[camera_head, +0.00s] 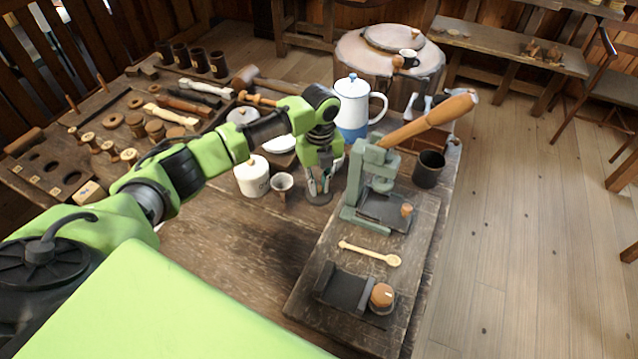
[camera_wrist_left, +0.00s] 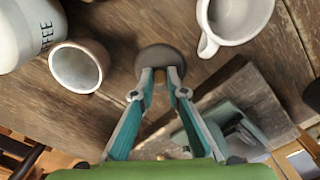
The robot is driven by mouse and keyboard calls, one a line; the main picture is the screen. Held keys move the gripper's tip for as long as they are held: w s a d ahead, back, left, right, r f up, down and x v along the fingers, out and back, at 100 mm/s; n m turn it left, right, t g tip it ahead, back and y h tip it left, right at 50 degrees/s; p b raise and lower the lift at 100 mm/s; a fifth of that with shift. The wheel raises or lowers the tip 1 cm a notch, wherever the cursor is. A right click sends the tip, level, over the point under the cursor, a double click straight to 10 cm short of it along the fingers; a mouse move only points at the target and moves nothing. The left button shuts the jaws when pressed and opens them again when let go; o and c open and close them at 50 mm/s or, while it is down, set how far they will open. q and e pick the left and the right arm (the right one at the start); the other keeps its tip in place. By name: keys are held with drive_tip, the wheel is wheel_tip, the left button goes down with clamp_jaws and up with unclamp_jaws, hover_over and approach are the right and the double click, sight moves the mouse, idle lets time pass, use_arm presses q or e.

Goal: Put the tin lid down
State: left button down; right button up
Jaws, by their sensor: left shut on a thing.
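The tin lid (camera_wrist_left: 163,61) is a round, dark grey-brown disc at the tips of my left gripper (camera_wrist_left: 160,76) in the left wrist view. The fingers are shut on its near side. In the head view my left gripper (camera_head: 319,182) points down over the table, and the lid (camera_head: 319,199) shows partly below the fingers. I cannot tell whether the lid touches the table. The white coffee canister (camera_head: 252,178) and a small brown cup (camera_head: 282,185) stand just left of the gripper. My right gripper is not in view.
The green lever press (camera_head: 367,185) stands on a board (camera_head: 335,254) close to the right. A blue-and-white pot (camera_head: 352,105) stands behind. Bare tabletop (camera_head: 235,245) lies in front, left of the board.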

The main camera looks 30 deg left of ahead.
sight(320, 187)
use_arm(q)
drive_tip(key=c, duration=2)
unclamp_jaws()
drive_tip(key=shift+f, duration=0.1)
wheel_tip(320, 187, up, 12)
drive_tip(key=shift+w+r+b, duration=0.1)
drive_tip(key=shift+r+b, duration=0.1)
drive_tip(key=shift+b, duration=0.1)
